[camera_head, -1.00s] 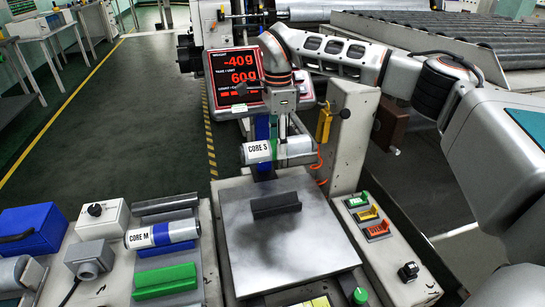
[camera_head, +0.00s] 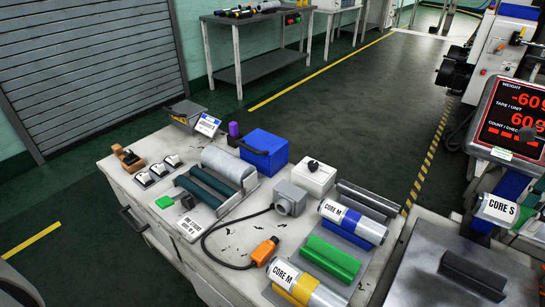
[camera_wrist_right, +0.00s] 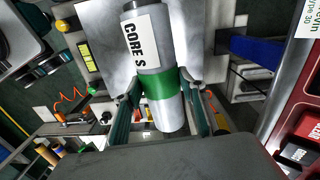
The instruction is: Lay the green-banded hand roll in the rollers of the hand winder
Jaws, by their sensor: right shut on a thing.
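The green-banded hand roll, marked CORE S (camera_head: 495,209), is held in the air at the right edge of the head view. In the right wrist view the roll (camera_wrist_right: 149,57) shows its green band between the fingers of my right gripper (camera_wrist_right: 160,92), which is shut on it. The hand winder (camera_head: 186,224) stands on the left bench, with two dark green rollers (camera_head: 208,189) side by side. No roll lies in these rollers. A large grey cylinder lies behind them. My left gripper is out of view.
CORE M rolls with blue (camera_head: 350,220) and yellow (camera_head: 303,284) bands lie right on the bench, beside an empty green cradle (camera_head: 331,260). A blue box (camera_head: 264,153), a white box (camera_head: 314,180) and a cable with an orange plug (camera_head: 264,251) stand between. The scale (camera_head: 425,270) has an empty black cradle.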

